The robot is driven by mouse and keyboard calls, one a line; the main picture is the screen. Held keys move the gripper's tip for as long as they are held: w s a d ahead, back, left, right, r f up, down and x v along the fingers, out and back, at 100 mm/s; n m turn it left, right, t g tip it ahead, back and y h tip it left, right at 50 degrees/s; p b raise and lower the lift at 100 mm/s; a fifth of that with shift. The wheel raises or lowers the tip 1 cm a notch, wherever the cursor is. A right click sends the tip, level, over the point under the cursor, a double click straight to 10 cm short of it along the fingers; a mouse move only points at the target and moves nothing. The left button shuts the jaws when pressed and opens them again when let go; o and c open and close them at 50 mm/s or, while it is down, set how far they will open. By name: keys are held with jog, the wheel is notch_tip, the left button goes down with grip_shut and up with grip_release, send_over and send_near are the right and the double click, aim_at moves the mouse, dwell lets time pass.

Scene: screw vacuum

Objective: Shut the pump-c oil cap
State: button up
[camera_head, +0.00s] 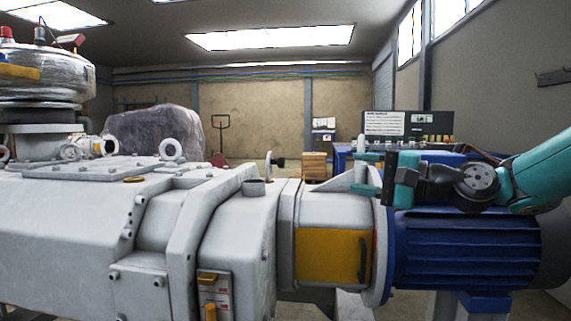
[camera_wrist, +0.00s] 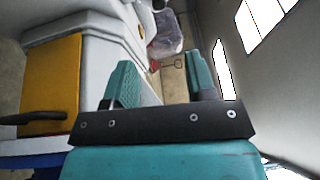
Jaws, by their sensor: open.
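On the grey pump housing (camera_head: 240,225) in the head view, a short grey round neck (camera_head: 257,188) stands upright. Just behind and above it is an upright grey disc with a black knob (camera_head: 279,161), which looks like the oil cap standing open, apart from the neck's top. Its hinge cannot be made out. My gripper (camera_head: 354,172) is open and empty, to the right of the cap, above the yellow-panelled section, with its fingers pointing left. In the wrist view my gripper (camera_wrist: 160,76) shows two separated teal fingers with nothing between them. I cannot make out the cap there.
A grey upright fin (camera_head: 360,174) stands close to my fingers. The yellow panel (camera_head: 330,257) has a dark handle. A blue ribbed motor (camera_head: 465,250) lies below my arm. A black-and-white box (camera_head: 408,124) is behind. Space above the housing is clear.

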jog(key=f+b+x, duration=0.1)
jog(key=b+x, duration=0.1)
jog(key=x, duration=1.4)
jog(key=shift+a+r, duration=0.45)
jog(key=shift+w, duration=0.1)
